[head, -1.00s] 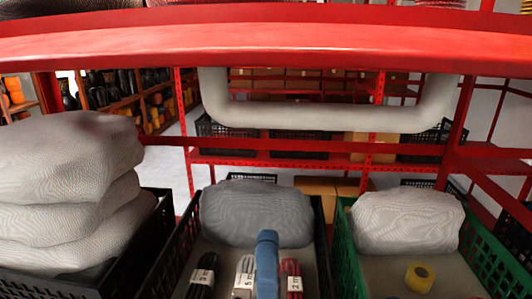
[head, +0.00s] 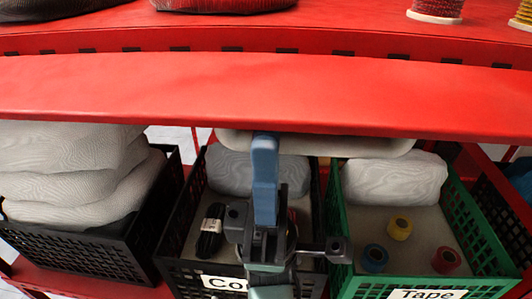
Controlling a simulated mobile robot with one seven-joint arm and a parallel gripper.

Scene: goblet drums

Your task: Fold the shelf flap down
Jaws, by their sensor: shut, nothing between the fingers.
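The red shelf flap (head: 400,92) runs across the whole width in the head view, along the front of the upper red shelf. It looks like a long, slightly bowed panel, with its lower edge above the crates. How far it is tilted is hard to tell. My gripper (head: 265,145) points up in front of the middle crate. Its blue fingers are shut and empty. Their tips overlap the flap's lower edge in the picture; I cannot tell whether they touch it.
Below stand a black crate with stacked pale sacks (head: 70,170), a middle black crate (head: 180,235) with cables, and a green crate (head: 480,225) with tape rolls (head: 400,229). Spools (head: 436,10) stand on the upper shelf (head: 350,20). A slotted red strip (head: 210,44) runs behind the flap.

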